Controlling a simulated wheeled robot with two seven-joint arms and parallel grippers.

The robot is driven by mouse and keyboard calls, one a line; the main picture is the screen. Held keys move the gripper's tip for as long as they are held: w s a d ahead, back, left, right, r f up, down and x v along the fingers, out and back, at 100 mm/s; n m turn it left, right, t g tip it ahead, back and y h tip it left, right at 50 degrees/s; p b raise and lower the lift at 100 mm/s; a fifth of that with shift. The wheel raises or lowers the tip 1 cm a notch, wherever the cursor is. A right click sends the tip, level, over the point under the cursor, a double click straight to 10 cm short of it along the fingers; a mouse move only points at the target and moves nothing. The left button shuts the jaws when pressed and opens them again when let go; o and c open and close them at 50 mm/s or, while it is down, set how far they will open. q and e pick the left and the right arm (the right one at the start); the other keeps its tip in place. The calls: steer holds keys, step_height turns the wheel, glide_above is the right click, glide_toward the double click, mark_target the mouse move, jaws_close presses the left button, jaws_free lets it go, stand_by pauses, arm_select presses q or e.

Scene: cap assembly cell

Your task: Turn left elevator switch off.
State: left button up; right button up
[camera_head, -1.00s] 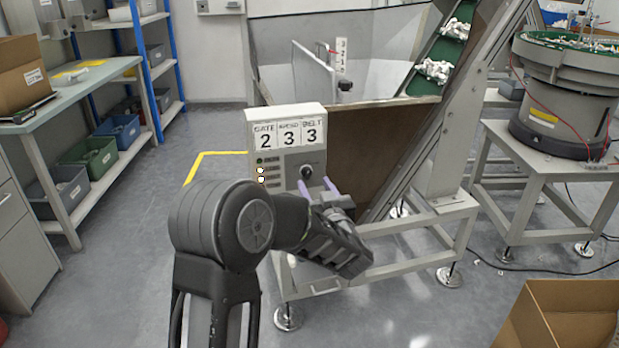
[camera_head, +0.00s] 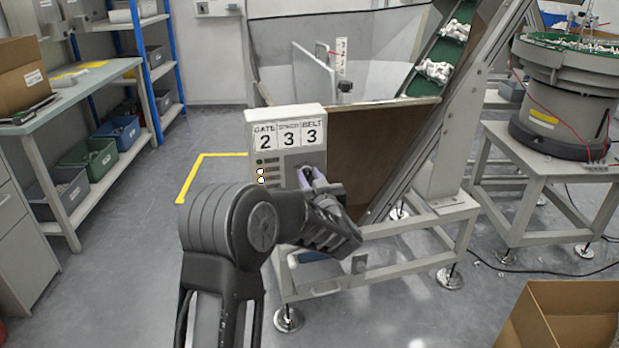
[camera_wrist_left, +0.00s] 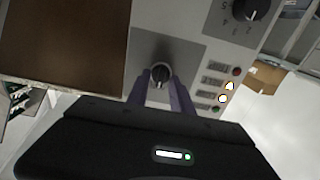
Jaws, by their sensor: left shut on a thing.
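The elevator control box (camera_head: 285,116) is a pale panel on the front of the elevator frame, with labels GATE, SPEED and BELT reading 2, 3 and 3. My left gripper (camera_head: 312,175) is at the panel's lower right, its purple fingers shut on the rotary switch. In the left wrist view the dark round switch (camera_wrist_left: 160,73) with a light pointer mark sits between the two fingertips of my left gripper (camera_wrist_left: 161,84). In the head view the fingers mostly hide the switch. My right gripper is not in view.
A second dial (camera_wrist_left: 248,8) with numbers and several small indicator lamps (camera_wrist_left: 236,71) are beside the switch. The hopper (camera_head: 375,60) and green belt (camera_head: 437,70) rise behind. A bowl feeder (camera_head: 560,105) stands right, a carton (camera_head: 565,318) front right, shelves left.

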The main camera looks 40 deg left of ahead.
arm_select(q)
jaws_close()
stand_by(0.3)
steer(key=n+b, duration=0.4)
steer(key=shift+a+f+n+b, duration=0.1)
steer(key=shift+f+n+b, duration=0.1)
steer(key=shift+n+b, duration=0.2)
steer(key=n+b, duration=0.2)
steer(key=n, duration=0.1)
steer(key=shift+s, duration=0.1)
steer(key=shift+r+n+b, duration=0.1)
steer(key=shift+n+b, duration=0.6)
steer(key=shift+b, duration=0.05)
steer(key=o, duration=0.6)
jaws_free()
